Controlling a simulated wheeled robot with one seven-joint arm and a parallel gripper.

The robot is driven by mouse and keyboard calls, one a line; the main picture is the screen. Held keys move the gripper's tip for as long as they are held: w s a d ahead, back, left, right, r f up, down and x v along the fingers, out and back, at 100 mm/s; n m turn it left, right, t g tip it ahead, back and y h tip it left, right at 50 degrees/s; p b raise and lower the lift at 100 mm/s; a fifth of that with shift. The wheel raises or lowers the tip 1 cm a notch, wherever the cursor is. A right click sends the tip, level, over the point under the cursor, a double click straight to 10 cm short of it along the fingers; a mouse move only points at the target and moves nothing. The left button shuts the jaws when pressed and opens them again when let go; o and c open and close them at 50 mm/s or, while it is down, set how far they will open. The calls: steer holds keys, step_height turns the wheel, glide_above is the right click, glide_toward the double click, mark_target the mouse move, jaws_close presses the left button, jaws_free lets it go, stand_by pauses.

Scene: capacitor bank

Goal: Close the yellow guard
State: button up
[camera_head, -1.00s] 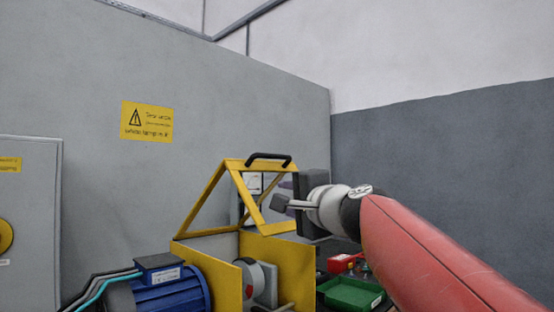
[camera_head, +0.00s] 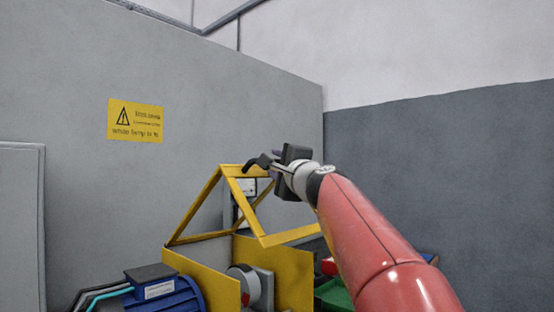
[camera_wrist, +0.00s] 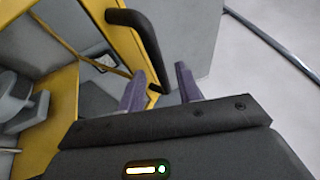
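The yellow guard (camera_head: 232,175) is an open frame, tilted up above its yellow box (camera_head: 205,266). Its black handle (camera_head: 258,162) is on the top edge, and my gripper (camera_head: 272,163) is right at it. In the wrist view the black handle (camera_wrist: 146,45) runs down from the upper left, with its lower end seen between the two purple-grey fingertips. The fingers of my gripper (camera_wrist: 160,85) are apart there. I cannot tell whether they touch the handle.
A blue motor (camera_head: 170,292) with cables stands left of the box. Inside the box is a grey and red round part (camera_head: 243,284). A green bin (camera_head: 333,294) is at the right, partly behind my arm. A grey wall (camera_head: 70,180) stands behind.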

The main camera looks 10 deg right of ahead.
steer(key=shift+w, duration=0.1)
jaws_close()
steer(key=shift+f, duration=0.1)
stand_by(0.3)
